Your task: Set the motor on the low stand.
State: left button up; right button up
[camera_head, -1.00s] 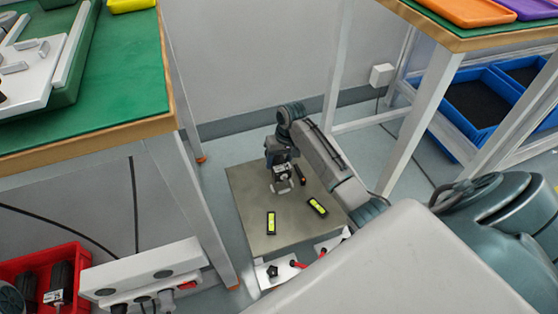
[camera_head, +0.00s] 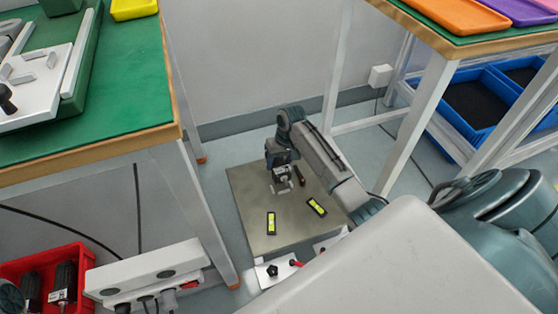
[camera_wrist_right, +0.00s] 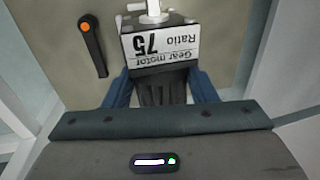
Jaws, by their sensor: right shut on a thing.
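The low stand (camera_head: 250,212) is a flat grey-beige plate near the floor between two workbenches. My right gripper (camera_head: 280,160) is over its far middle part, pointing down. It is shut on the motor (camera_head: 283,174), a dark block with a pale shaft fitting. In the right wrist view the motor (camera_wrist_right: 160,45) shows a white label reading "Gear motor Ratio 75", between the blue fingers (camera_wrist_right: 160,88). The motor is over the stand's surface; I cannot tell whether it touches it. My left gripper is not in view.
Two small spirit levels (camera_head: 271,223) (camera_head: 316,206) lie on the stand's near part. A black tool with an orange end (camera_wrist_right: 93,45) lies beside the motor. A red crate (camera_head: 22,268) holding dark motors and a power strip (camera_head: 150,268) are at lower left. Bench legs flank the stand.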

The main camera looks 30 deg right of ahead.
jog(key=shift+f, duration=0.15)
dwell(0.5)
jog(key=shift+f, duration=0.75)
jog(key=shift+f, duration=0.2)
jog(key=shift+f+b, duration=0.4)
jog(key=shift+f, duration=0.75)
jog(key=shift+f+p, duration=0.3)
jog(key=shift+p, duration=0.3)
dwell(0.5)
